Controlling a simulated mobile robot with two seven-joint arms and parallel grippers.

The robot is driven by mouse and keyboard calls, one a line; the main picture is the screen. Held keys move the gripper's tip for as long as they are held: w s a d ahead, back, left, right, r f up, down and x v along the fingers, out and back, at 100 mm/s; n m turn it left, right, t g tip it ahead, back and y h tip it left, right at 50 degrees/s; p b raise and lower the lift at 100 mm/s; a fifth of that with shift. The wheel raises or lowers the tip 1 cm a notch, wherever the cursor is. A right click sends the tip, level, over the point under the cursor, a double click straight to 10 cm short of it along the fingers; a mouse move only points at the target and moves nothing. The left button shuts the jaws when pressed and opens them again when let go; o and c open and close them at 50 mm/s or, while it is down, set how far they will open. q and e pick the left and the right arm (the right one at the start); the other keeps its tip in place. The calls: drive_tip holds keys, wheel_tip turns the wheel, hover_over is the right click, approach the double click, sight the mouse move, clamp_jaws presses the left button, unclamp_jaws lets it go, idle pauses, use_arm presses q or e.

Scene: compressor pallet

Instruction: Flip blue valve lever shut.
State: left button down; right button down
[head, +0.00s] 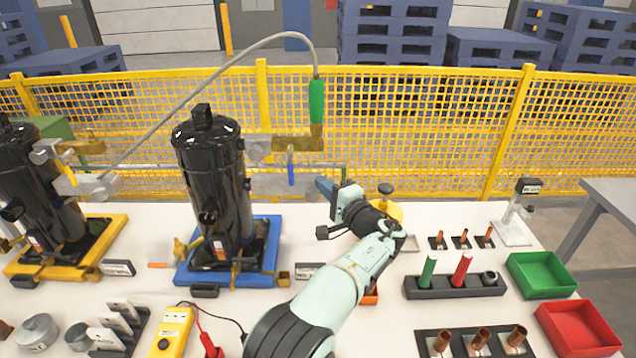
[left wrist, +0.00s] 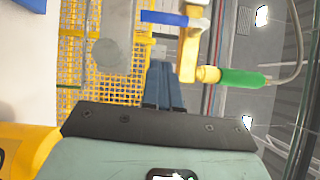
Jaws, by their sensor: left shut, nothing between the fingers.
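The blue valve lever (head: 291,172) points down from the brass fitting (head: 297,144) beside the black compressor cylinder (head: 212,175) on the blue base. In the left wrist view the lever (left wrist: 172,18) lies across the top of the picture, between the grey block (left wrist: 113,35) and the brass fitting (left wrist: 190,58). My left gripper (head: 323,187) is just right of the lever in the head view, fingers shut and empty. In the left wrist view its shut fingers (left wrist: 162,85) point toward the lever with a visible gap. My right gripper is not in view.
A green-sleeved hose (head: 316,101) rises from the brass fitting and arcs left. A second black cylinder (head: 38,190) stands on a yellow base. A dark rack (head: 455,290) and green (head: 541,275) and red (head: 577,327) trays lie on the right. Yellow mesh fencing (head: 430,130) stands behind.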

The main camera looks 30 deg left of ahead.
use_arm(q)
drive_tip(key=v, duration=0.8)
drive_tip(key=shift+s, duration=0.3)
drive_tip(key=shift+a, duration=0.1)
